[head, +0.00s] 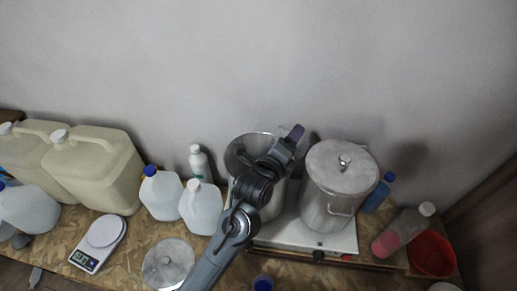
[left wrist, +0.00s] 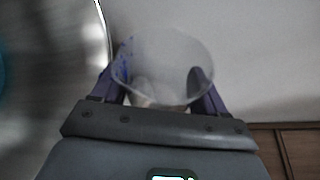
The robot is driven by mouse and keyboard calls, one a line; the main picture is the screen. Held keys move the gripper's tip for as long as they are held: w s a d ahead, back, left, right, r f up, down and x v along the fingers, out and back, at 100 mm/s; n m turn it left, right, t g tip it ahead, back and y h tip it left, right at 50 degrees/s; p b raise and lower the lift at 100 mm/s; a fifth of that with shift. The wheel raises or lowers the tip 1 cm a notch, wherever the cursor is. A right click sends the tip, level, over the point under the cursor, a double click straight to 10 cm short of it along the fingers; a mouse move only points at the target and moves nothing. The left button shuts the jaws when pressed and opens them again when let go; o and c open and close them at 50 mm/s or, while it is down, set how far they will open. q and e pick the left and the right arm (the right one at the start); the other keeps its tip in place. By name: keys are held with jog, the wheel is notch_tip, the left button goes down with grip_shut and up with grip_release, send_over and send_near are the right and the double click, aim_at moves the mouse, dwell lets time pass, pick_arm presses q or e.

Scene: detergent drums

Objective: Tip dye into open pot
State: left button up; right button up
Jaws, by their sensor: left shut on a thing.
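The open steel pot (head: 240,153) stands at the left of the hot plate, partly hidden behind my arm. My left gripper (head: 292,136) is over the pot's right side, near the lidded pot. In the left wrist view my left gripper (left wrist: 160,88) is shut on a translucent cup (left wrist: 165,60) with blue stains on its left inner wall. In the head view the cup is hardly visible behind the gripper. A blurred curved metal wall and rim, apparently the open pot (left wrist: 60,80), fill the wrist view's left side, with some blue at the far edge. My right gripper is not seen.
A lidded steel pot (head: 338,190) stands right of the open pot on the hot plate (head: 290,232). A loose lid (head: 168,264), scale (head: 98,243) and several jugs lie to the left. A pink-filled bottle (head: 402,230) and red bowl (head: 432,252) are at the right.

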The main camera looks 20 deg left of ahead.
aim_at(305, 144)
pick_arm(q)
jog(key=shift+r+p, duration=0.1)
jog(key=shift+p, duration=0.45)
jog(key=shift+f+m, duration=0.35)
jog(key=shift+m, duration=0.25)
jog(key=shift+r+m+g+y, duration=0.2)
jog(key=shift+m+g+y, duration=0.1)
jog(key=shift+m+g, duration=0.1)
jog(key=shift+r+m+y, duration=0.3)
jog(key=shift+r+m, duration=0.1)
jog(key=shift+m, duration=0.3)
jog(key=shift+m+g, duration=0.3)
jog(key=shift+d+f+m+y, duration=0.15)
jog(key=shift+f+m+y, duration=0.25)
jog(key=shift+m, duration=0.1)
jog(key=shift+w+d+r+m+g+y, duration=0.2)
jog(key=shift+d+r+m+g+y, duration=0.1)
jog(key=shift+d+r+m+y, duration=0.25)
jog(key=shift+w+d+f+m+y, duration=0.1)
jog(key=shift+d+f+m+y, duration=0.25)
jog(key=shift+d+f+m, duration=0.25)
jog(key=shift+w+d+r+m+g+y, duration=0.1)
jog(key=shift+d+r+m+g+y, duration=0.2)
jog(key=shift+d+r+m+g, duration=0.25)
jog(key=shift+d+f+m+y, duration=0.5)
jog(key=shift+d+m+y, duration=0.15)
jog(key=shift+m, duration=0.15)
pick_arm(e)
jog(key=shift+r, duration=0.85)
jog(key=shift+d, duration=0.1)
